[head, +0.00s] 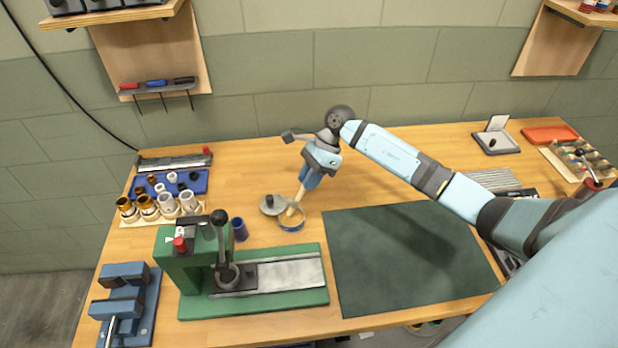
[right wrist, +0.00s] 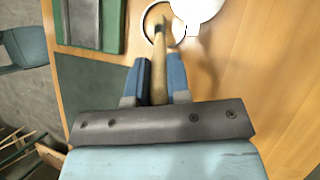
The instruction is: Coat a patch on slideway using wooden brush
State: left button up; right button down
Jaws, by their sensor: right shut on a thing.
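My right gripper (head: 308,184) points down at the middle of the bench and is shut on the wooden brush (head: 296,203). In the right wrist view the brush's pale handle (right wrist: 158,72) runs between the blue fingers (right wrist: 157,84). The brush's lower end is at the small open tin (head: 291,226), inside its rim as far as I can tell; the bristles are hard to make out. The tin's rim also shows in the right wrist view (right wrist: 146,25). The slideway (head: 290,272) is a grey metal strip on a green machine base, in front of the tin. My left gripper is out of view.
A grey lid with a dark knob (head: 270,207) lies beside the tin. A dark blue cup (head: 239,230) and the machine's upright lever (head: 221,240) stand left of it. A dark green mat (head: 400,255) lies bare at right. A blue vise (head: 125,305) sits front left.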

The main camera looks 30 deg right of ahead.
jog(key=shift+f+b, duration=0.6)
dwell(0.4)
jog(key=shift+s+f+b, duration=0.1)
jog(key=shift+b, duration=0.3)
dwell(1.7)
jog(key=shift+r+p, duration=0.3)
jog(key=shift+r, duration=0.4)
jog(key=shift+r+p, duration=0.9)
jog(key=shift+r, duration=2)
